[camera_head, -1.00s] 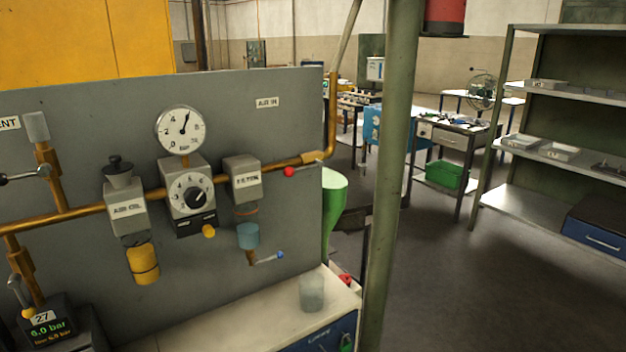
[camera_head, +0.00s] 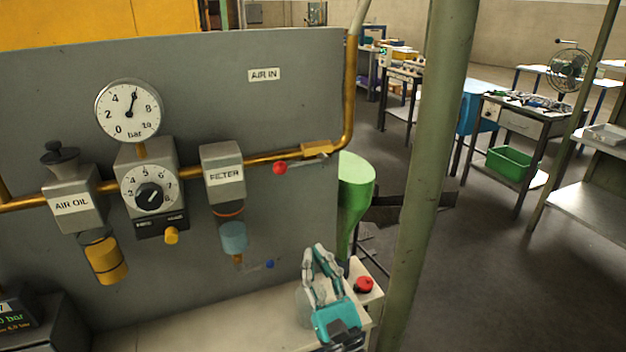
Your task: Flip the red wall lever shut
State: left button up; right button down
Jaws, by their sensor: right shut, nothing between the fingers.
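The red lever (camera_head: 280,168) is on the air line at the grey wall panel, below the AIR IN label. Its red ball end shows left of the brass valve (camera_head: 317,149), and its arm runs close along the pipe. My right gripper (camera_head: 316,249), teal with grey fingers, is in the lower middle, below and right of the lever and apart from it. It is shut and empty, with its fingers pointing up. My left gripper is not in view.
A filter (camera_head: 224,174) with a blue-ended drain lever (camera_head: 269,264) hangs left of the red lever. A green column (camera_head: 428,150) stands to the right. A clear cup (camera_head: 304,303) is partly behind my gripper on the bench (camera_head: 200,325).

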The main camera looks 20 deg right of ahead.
aim_at(301, 164)
jog(key=w+r+p, duration=0.2)
jog(key=w+r, duration=0.1)
jog(key=w+r+p, duration=0.2)
jog(key=w+r, duration=0.1)
jog(key=w+r+p, duration=0.2)
jog(key=r, duration=0.2)
jog(key=shift+w+a+p, duration=0.3)
jog(key=shift+w+p, duration=0.1)
jog(key=shift+m, duration=0.3)
